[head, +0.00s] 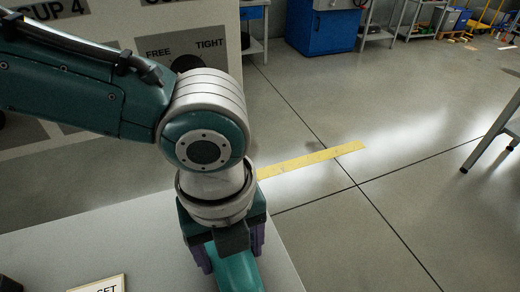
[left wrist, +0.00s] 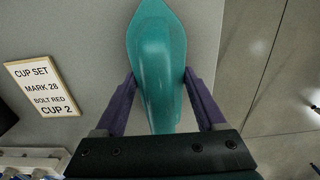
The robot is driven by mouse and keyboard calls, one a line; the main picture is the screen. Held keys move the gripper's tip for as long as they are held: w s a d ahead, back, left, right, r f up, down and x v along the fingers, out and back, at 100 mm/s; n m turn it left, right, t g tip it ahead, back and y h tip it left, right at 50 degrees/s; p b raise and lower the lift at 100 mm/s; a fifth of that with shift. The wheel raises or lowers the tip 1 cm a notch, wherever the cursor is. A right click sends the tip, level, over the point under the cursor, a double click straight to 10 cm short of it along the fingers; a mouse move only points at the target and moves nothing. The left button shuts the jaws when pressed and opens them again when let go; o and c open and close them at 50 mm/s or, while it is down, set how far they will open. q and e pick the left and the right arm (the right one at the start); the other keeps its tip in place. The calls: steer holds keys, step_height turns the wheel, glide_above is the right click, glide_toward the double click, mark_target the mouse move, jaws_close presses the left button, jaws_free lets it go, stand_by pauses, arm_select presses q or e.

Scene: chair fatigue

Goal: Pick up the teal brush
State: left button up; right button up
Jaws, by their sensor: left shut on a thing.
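The teal brush (head: 238,273) is at the bottom of the head view, below my left gripper (head: 230,248). In the left wrist view the teal brush (left wrist: 160,45) points away from the palm, with a purple finger of my left gripper (left wrist: 160,76) against each side. My left gripper is shut on it, over the grey table top near its right edge. I cannot tell whether the brush touches the table. The brush's lower part is cut off in the head view. My right gripper is not in view.
A card (left wrist: 42,88) reading "CUP SET MARK 28 BOLT RED CUP 2" lies on the table (head: 130,245) left of the brush. A pale panel (head: 110,165) with labels stands behind. Open floor with a yellow strip (head: 312,160) lies to the right; a blue cabinet (head: 325,25) stands far back.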

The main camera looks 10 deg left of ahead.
arm_select(q)
steer(key=shift+c, duration=0.2)
steer(key=shift+r, duration=0.55)
step_height(320, 180, up, 19)
steer(key=p, duration=0.5)
